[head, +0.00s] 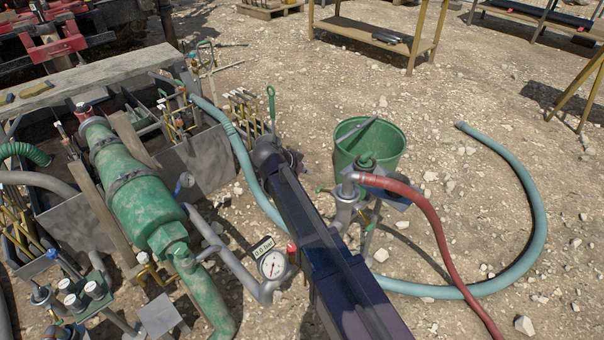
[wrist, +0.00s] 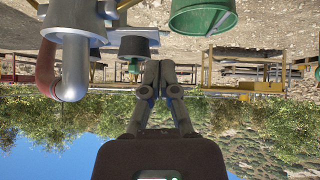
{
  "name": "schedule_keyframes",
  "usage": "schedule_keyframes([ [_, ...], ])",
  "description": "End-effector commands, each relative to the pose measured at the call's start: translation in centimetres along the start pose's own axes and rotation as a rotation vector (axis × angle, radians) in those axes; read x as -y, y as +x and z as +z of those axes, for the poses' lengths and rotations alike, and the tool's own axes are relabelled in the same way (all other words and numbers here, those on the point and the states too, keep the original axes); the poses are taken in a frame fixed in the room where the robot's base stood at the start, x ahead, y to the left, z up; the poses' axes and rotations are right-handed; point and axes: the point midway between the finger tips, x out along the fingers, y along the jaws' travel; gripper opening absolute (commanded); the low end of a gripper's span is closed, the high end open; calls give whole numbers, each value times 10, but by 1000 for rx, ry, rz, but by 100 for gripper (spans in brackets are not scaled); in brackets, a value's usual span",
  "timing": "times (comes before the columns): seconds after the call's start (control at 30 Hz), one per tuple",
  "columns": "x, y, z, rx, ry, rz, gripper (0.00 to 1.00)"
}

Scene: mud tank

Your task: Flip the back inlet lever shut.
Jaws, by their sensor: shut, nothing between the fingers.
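In the wrist view, which is upside down, my gripper (wrist: 160,66) is shut and empty, its fingers together in front of the background. In the head view my dark arm crosses the middle, and the fingers cannot be made out. The fitting also shows at left in the wrist view (wrist: 75,65). A yellow valve handle (head: 148,268) is on the left pipework. I cannot tell which lever is the back inlet one.
A green bucket (head: 384,150) stands behind the fitting. A pressure gauge (head: 272,265) and a large green cylinder (head: 140,200) are left of the arm. The blue hose (head: 535,220) curves over the gravel at right. Open gravel lies beyond the bucket.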

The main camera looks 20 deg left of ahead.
Motion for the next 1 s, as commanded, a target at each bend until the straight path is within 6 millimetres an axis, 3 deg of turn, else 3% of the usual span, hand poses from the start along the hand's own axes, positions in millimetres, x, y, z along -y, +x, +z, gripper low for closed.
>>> schedule_keyframes([
  [0.67,1,75,3,0,-1,0,0],
  [1.0,1,92,21,0,-3,-2,0],
])
